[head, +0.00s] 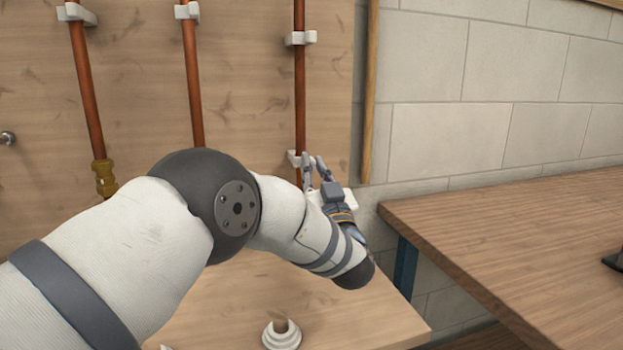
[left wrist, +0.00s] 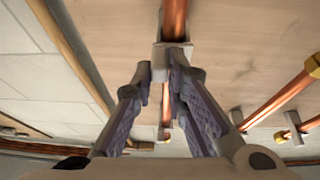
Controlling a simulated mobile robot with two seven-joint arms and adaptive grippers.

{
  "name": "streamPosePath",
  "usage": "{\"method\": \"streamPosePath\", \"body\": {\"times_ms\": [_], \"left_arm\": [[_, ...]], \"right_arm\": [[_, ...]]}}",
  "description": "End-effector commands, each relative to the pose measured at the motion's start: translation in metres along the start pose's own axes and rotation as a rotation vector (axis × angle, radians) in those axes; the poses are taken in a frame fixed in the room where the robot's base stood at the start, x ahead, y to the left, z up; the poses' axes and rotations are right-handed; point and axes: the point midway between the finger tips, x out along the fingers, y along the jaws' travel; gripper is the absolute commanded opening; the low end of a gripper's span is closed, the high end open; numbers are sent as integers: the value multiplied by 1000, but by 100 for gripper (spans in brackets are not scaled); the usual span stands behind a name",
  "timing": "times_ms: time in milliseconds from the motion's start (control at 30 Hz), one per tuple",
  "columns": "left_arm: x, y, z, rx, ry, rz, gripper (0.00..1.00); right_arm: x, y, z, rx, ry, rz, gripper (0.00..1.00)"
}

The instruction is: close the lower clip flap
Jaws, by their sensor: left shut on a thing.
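The lower clip (head: 293,158) is a small white clip on the rightmost copper pipe (head: 300,90), partly hidden behind my gripper in the head view. In the left wrist view the clip (left wrist: 172,52) sits at the fingertips, with the pipe (left wrist: 174,18) running through it. My left gripper (head: 313,162) reaches it from the lower right, and its fingers show in the left wrist view (left wrist: 160,72). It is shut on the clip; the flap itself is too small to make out. My right gripper is not in view.
An upper clip (head: 300,38) holds the same pipe. Two more pipes (head: 192,80) (head: 88,85) stand to the left, the far one with a brass fitting (head: 105,178). A wooden table (head: 510,235) is at the right. A white fitting (head: 281,335) stands on the lower board.

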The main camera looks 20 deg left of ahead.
Motion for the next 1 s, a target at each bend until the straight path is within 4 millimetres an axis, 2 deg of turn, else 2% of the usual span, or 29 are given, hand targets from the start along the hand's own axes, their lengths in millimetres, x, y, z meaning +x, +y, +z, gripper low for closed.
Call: {"method": "streamPosePath", "body": {"times_ms": [33,367,400,467,767,867,1000], "left_arm": [[-2,3,8,10,-6,-21,0],[1,2,1,21,-6,-50,0],[1,2,1,21,-6,-50,18],[1,2,0,21,-6,-50,31],[0,2,1,20,-5,-49,33],[-10,4,1,20,-6,-47,33],[-47,6,0,21,-7,-44,33]], "right_arm": [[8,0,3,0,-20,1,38],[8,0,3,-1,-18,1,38],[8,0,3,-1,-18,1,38],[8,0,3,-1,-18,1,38],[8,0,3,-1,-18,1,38],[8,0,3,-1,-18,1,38],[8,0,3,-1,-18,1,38]]}}
